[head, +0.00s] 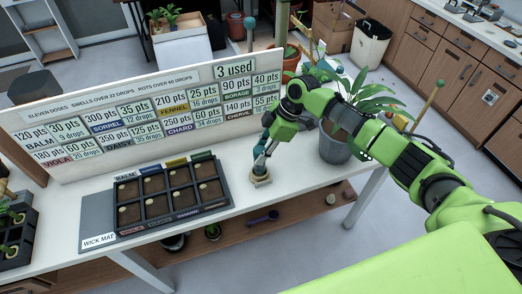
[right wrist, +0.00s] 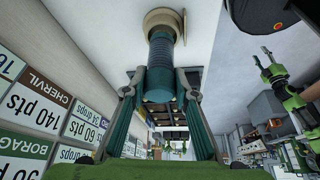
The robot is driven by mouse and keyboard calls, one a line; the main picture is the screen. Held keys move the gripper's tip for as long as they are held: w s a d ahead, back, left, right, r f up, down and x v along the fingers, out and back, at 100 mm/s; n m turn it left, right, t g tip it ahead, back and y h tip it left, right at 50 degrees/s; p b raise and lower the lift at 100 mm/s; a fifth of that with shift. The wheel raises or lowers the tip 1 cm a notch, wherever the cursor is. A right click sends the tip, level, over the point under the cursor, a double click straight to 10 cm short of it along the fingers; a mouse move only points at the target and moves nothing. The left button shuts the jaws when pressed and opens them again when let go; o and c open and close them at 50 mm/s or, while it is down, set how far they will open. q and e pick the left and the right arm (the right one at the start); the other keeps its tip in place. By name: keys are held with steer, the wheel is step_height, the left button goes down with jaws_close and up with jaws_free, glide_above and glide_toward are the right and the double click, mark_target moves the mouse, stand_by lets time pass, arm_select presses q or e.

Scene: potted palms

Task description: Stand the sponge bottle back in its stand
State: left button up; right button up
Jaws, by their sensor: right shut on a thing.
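The sponge bottle (right wrist: 161,55) is a dark blue-grey ribbed cylinder, seen between the fingers of my right gripper (right wrist: 160,82) in the right wrist view. In the head view my right gripper (head: 261,154) reaches down and is shut on the bottle.
The planter tray (head: 172,192) on the grey wick mat (head: 97,221) lies left of the stand. The price board (head: 150,120) stands behind. A grey pot (head: 335,148) with a palm is close on the right. The table's front edge is near the stand.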

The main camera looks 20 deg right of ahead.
steer(key=shift+f+b, duration=0.6)
steer(key=shift+f, duration=0.6)
steer(key=o, duration=1.2)
steer(key=o, duration=0.5)
steer(key=shift+c, duration=0.2)
step_height(320, 180, up, 8)
steer(key=p, duration=0.7)
steer(key=shift+r, duration=0.1)
